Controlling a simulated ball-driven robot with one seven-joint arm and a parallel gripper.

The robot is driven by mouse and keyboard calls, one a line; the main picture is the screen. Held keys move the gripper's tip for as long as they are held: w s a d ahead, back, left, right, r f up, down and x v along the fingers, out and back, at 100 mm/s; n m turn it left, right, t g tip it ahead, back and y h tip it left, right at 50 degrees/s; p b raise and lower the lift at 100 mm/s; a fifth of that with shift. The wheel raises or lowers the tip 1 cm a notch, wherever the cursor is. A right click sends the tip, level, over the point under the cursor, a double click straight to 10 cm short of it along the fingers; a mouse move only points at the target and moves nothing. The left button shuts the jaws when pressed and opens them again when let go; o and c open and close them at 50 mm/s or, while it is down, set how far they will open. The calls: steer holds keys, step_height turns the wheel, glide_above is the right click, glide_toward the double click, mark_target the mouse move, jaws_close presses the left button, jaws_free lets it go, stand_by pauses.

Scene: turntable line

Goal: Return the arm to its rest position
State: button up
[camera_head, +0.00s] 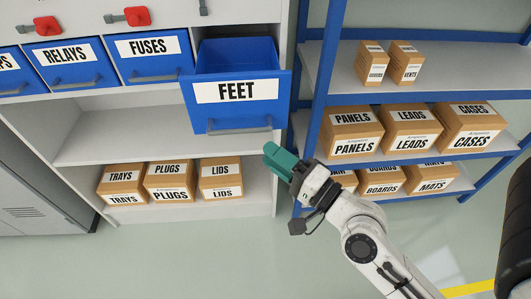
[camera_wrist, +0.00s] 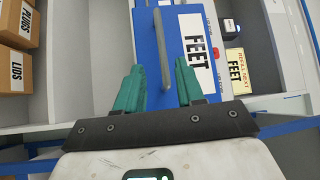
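My gripper (camera_head: 282,158) has teal fingers and sits at the end of my white arm, just below and right of the FEET drawer. In the wrist view my gripper (camera_wrist: 158,82) has its two fingers spread apart, with nothing held. The blue FEET drawer (camera_head: 205,108) is pulled out from the cabinet. Its grey handle (camera_head: 238,127) shows in the head view at its lower front. In the wrist view the handle (camera_wrist: 165,48) appears between and beyond the fingers. The head view shows the fingers apart from the handle.
Closed blue drawers RELAYS (camera_head: 63,75) and FUSES (camera_head: 152,70) are to the left. A shelf below holds several boxes, including LIDS (camera_head: 222,171). A blue-framed rack (camera_head: 318,92) with boxes stands close right of my gripper. Floor (camera_head: 200,255) is clear in front.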

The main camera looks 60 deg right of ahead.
steer(key=shift+s, duration=0.15)
stand_by(0.5)
steer(key=a+f+n+g+y, duration=0.2)
steer(key=a+f+n+g, duration=0.25)
steer(key=f, duration=0.25)
steer(key=a+f+n+g+y, duration=0.2)
steer(key=a+f+n+g, duration=0.15)
steer(key=f+n, duration=0.3)
steer(key=s+d+f+n+g+h, duration=0.1)
steer(key=s+f+n+g+h, duration=0.1)
steer(key=s+f+n+g, duration=0.4)
steer(key=s+f+g, duration=0.3)
steer(key=s+g, duration=0.1)
steer(key=shift+d+n, duration=0.3)
steer(key=shift+d, duration=0.1)
